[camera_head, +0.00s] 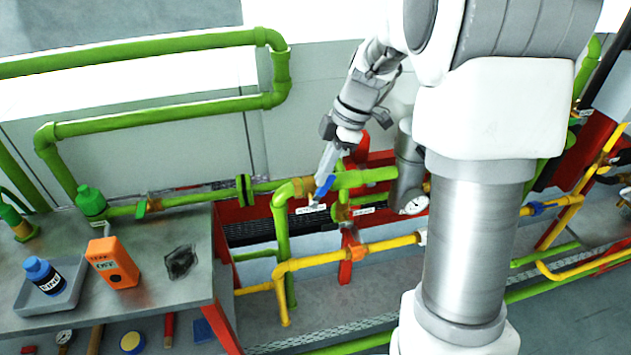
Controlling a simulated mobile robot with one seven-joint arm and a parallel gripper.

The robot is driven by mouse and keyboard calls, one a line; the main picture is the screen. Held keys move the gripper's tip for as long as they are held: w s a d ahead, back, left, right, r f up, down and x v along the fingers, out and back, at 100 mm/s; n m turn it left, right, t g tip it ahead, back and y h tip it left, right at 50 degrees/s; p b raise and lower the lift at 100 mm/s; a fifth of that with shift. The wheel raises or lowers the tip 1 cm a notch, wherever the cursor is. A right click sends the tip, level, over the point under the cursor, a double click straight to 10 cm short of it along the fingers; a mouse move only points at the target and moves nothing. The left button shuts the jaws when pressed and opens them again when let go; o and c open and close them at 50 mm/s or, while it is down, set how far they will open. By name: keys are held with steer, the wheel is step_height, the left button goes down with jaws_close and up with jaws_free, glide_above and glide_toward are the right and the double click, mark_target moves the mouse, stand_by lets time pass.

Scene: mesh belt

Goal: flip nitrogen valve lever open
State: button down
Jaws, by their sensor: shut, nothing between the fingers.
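A small blue lever (325,186) sits by the green pipe fitting, in the middle of the view. A white label (311,209) is just below it, too small to read. My gripper (323,179) reaches down from the upper right and is shut and empty. Its fingertips are at the blue lever; I cannot tell whether they touch it. The fingers partly cover the lever, and I cannot tell whether it is the nitrogen one.
A yellow pipe (340,255) runs below, and a gauge (415,205) stands to the right. On the left, a grey bench (150,300) holds an orange meter (112,262) and a blue-capped bottle (44,277) in a tray. Green pipes (160,112) line the wall.

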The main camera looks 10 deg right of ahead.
mark_target(333, 182)
steer(key=d+y+b, duration=0.1)
steer(key=d+f+y+b, duration=0.1)
steer(key=b, duration=0.1)
steer(key=d+y+b, duration=0.1)
steer(key=y, duration=0.1)
steer(key=shift+f+b, duration=0.3)
steer(key=shift+f, duration=0.1)
steer(key=shift+d+f+b, duration=0.1)
steer(key=shift+d+b, duration=0.25)
steer(key=shift+b, duration=0.1)
steer(key=shift+f, duration=0.1)
steer(key=shift+a+f+b, duration=0.2)
steer(key=shift+a+b, duration=0.5)
